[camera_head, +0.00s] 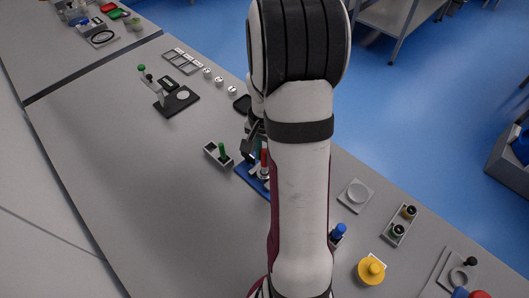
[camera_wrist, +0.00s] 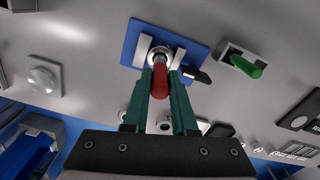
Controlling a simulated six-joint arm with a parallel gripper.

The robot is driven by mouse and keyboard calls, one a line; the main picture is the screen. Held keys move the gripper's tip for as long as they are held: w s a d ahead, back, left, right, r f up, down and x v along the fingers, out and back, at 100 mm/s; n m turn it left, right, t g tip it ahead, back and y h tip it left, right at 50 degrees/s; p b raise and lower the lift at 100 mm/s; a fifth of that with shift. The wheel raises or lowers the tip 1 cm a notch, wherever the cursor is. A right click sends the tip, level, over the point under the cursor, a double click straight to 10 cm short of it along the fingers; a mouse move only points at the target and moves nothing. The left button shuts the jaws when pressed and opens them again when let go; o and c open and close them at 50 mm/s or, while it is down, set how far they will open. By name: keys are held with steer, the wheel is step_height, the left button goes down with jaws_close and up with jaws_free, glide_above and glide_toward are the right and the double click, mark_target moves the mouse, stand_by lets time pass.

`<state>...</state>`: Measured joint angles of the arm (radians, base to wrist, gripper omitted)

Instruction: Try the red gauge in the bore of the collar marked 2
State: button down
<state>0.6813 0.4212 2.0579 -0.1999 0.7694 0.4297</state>
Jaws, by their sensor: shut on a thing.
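My gripper (camera_wrist: 160,88) is shut on the red gauge (camera_wrist: 159,80), with its green fingers on either side of the red handle. The handle also shows upright in the head view (camera_head: 264,158), partly hidden by my arm. A metal collar (camera_wrist: 153,54) sits between two pale blocks on a blue plate (camera_wrist: 192,52). The gauge's far end is over or at this collar; I cannot tell whether it is in the bore. The blue plate also shows in the head view (camera_head: 247,176), partly covered. No number on the collar is readable.
A grey holder with a green-handled piece (camera_head: 222,151) stands just left of the blue plate. A black stand (camera_head: 178,100) and several small round pieces (camera_head: 219,81) lie farther back.

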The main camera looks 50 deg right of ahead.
stand_by(0.4)
steer(key=shift+r, duration=1.5)
step_height(320, 180, up, 4)
steer(key=shift+f, duration=3.2)
steer(key=shift+f, duration=0.3)
steer(key=shift+r, duration=0.1)
steer(key=shift+r, duration=2.45)
